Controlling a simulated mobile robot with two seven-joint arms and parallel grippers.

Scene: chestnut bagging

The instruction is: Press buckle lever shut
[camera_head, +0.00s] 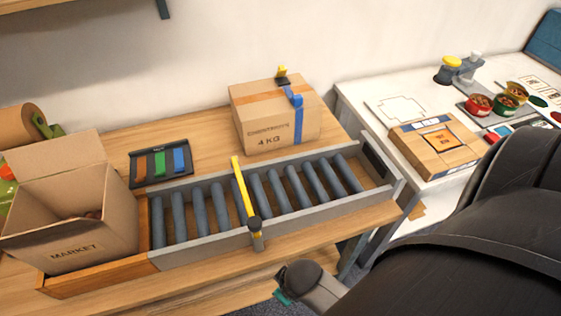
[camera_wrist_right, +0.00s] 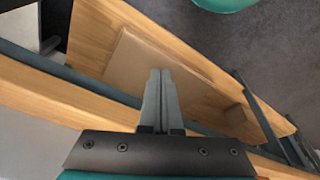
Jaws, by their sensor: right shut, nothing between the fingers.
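A cardboard carton (camera_head: 268,122) marked "4 KG" stands closed on the wooden bench behind the roller track. A blue strap (camera_head: 298,125) runs down its front, with a blue buckle (camera_head: 293,97) at the top front edge. The buckle's lever is too small to tell whether it is raised or flat. My right gripper (camera_wrist_right: 161,75) is shut and empty in the right wrist view, pointing towards flat cardboard and wood. It is away from the carton, low by the bench's front. My left gripper is not in view.
An open "MARKET" box (camera_head: 75,250) stands left, beside a dark tray (camera_head: 146,184) of coloured pieces. A white table (camera_head: 353,95) at right holds another carton (camera_head: 437,145).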

